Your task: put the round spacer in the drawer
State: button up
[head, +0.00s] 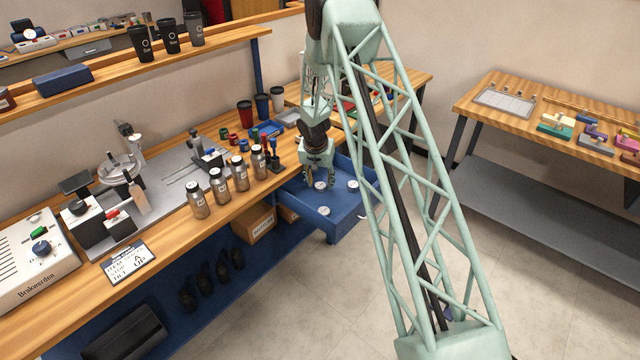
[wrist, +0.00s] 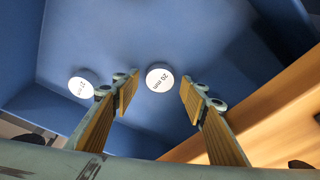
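The blue drawer (head: 345,225) is pulled open under the workbench. Three round white-topped spacers lie in it: one near my gripper (head: 321,185), one to the right (head: 353,184) and one nearer the front (head: 324,210). In the wrist view, a spacer marked "20 mm" (wrist: 160,77) shows between the open fingers of my gripper (wrist: 158,92). A second spacer (wrist: 81,87) lies to the left, its label hard to read. My gripper also shows in the head view (head: 320,182), pointing down into the drawer, fingers apart. I cannot tell if the fingers touch anything.
Several steel bottles (head: 219,184) stand along the bench edge left of the drawer. A laser marker (head: 125,175) and a control box (head: 35,262) are farther left. Cardboard boxes (head: 256,222) sit under the bench. Another table (head: 560,120) stands at right. Floor before the drawer is clear.

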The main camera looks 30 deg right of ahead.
jog(key=p+v, duration=0.1)
jog(key=v, duration=1)
jog(key=shift+s+r, duration=0.1)
jog(key=shift+r, duration=0.05)
dwell(0.6)
notch_tip(320, 180, up, 23)
jog(key=n, duration=0.2)
send_over(318, 194)
jog(key=s+a, duration=0.7)
jog(key=s, duration=0.2)
jog(key=s+a+r+n+t, duration=0.1)
jog(key=s+a+r, duration=0.2)
jog(key=s+r, duration=0.4)
jog(key=s+a+r+n, duration=0.1)
jog(key=s+a+r, duration=0.2)
jog(key=s+r, duration=0.4)
jog(key=s+a+r+n, duration=0.1)
jog(key=s+a+r, duration=0.25)
jog(key=s, duration=0.55)
jog(key=s+a+r+n, duration=0.1)
jog(key=s+a+r, duration=0.3)
jog(key=s, duration=0.5)
jog(key=s+a+n+y, duration=0.1)
jog(key=s+a, duration=0.1)
jog(key=s, duration=0.8)
jog(key=s+a+r+n+y, duration=0.1)
jog(key=s+a, duration=0.1)
jog(key=s, duration=0.8)
jog(key=shift+t, duration=0.3)
